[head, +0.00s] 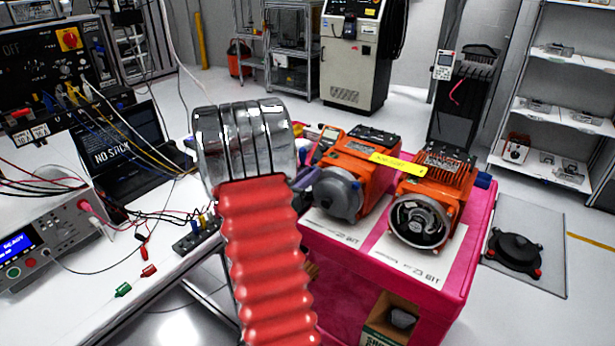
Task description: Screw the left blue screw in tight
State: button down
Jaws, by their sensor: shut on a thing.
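Two orange servo units stand on the pink-covered table. The left unit (358,165) has a grey round disc (338,194) on its front. The right unit (437,185) shows an open dark round face (420,221). A blue knob-like part (483,180) sticks out at the right unit's right side; I cannot tell whether it is a screw. A bluish-purple part (304,178) shows at the left unit's left edge, partly behind my arm, and I cannot identify it. My red ribbed arm with its chrome section fills the middle foreground. My gripper's fingers are hidden.
A yellow label strip (398,164) lies across the units. White printed sheets (425,262) lie under them on the pink table (477,235). The white bench (165,260) at left holds a laptop (115,145), cables and a meter (50,240).

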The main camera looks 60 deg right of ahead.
jog(key=m, duration=0.4)
jog(key=shift+a+f+m, duration=0.1)
jog(key=shift+f+m, duration=0.1)
jog(key=shift+m, duration=0.1)
dwell(0.4)
jog(key=c, duration=1.6)
grip_release()
jog(key=shift+r, duration=0.2)
jog(key=shift+c, duration=0.2)
jog(key=w+a, duration=0.2)
jog(key=a, duration=1.1)
jog(key=shift+a, duration=0.25)
jog(key=shift+w, duration=0.1)
